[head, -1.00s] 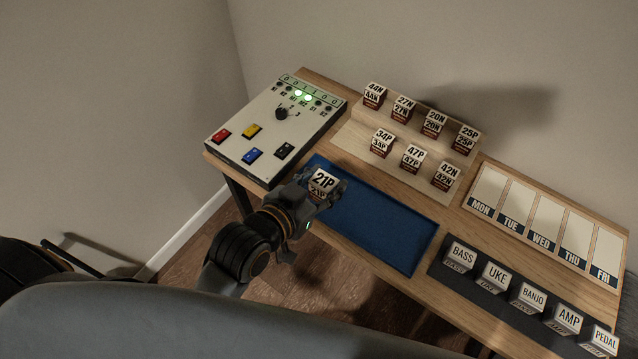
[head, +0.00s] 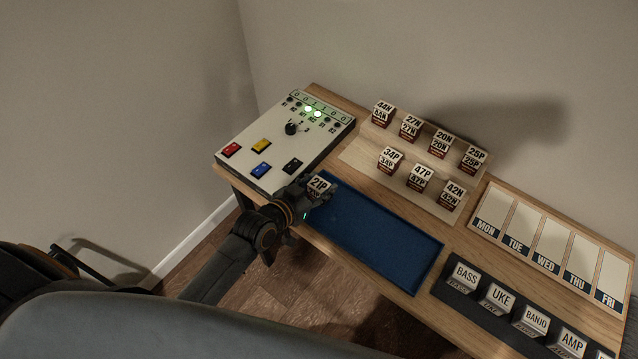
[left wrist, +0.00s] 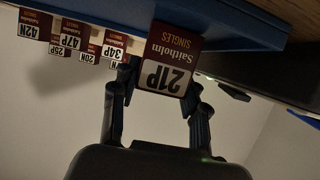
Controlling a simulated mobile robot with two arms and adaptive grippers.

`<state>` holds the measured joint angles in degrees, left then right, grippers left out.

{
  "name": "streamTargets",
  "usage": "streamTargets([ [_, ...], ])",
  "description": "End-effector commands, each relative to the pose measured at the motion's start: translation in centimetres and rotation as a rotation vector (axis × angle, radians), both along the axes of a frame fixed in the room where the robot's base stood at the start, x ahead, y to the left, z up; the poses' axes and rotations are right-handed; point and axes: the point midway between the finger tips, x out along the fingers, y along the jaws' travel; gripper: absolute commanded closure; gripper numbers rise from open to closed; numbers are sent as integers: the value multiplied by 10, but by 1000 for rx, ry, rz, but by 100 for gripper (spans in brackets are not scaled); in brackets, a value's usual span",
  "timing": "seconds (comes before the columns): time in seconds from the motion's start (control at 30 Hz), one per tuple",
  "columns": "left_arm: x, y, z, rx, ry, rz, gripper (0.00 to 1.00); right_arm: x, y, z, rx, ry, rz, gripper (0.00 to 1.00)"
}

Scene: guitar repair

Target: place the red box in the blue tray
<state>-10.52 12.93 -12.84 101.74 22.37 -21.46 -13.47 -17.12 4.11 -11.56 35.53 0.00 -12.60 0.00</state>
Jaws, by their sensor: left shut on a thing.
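The red box is a small dark red box labelled 21P (head: 319,184) with a white label panel. It also shows large in the left wrist view (left wrist: 168,58), where its dark red face reads "Saitholm Singles". My left gripper (head: 316,194) is shut on it, a finger on each side (left wrist: 160,100). The blue tray (head: 380,240) lies flat on the bench, empty where it shows. The box is at the tray's left end; I cannot tell whether it touches the tray floor. A blue edge of the tray (left wrist: 225,20) crosses the top of the left wrist view. My right gripper is out of view.
A control panel (head: 283,150) with coloured buttons stands left of the tray. A stepped wooden rack (head: 400,150) behind holds several similar labelled boxes. A weekday board (head: 548,240) and a dark rack of instrument-labelled blocks (head: 500,300) are at right.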

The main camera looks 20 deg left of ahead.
Motion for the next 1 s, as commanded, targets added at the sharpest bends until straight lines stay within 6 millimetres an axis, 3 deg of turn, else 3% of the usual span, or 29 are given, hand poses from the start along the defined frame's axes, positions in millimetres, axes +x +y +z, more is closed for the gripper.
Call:
streamTargets([
  [0.33, 0, 0, -3, 0, -2, 0, 92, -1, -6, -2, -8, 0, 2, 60],
  [0.37, 0, 0, -3, 1, -1, 0, 50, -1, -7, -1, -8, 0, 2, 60],
  [0.43, 0, 0, -3, 1, -1, 0, 35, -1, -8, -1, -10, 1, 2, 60],
  [0.47, 0, 0, -3, 1, -1, 0, 33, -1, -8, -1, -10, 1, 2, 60],
  [0.8, 0, 0, 1, 0, -1, 0, 33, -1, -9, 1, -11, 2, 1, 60],
  [1.0, -23, 8, 8, 2, 0, -2, 33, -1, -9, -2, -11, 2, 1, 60],
])
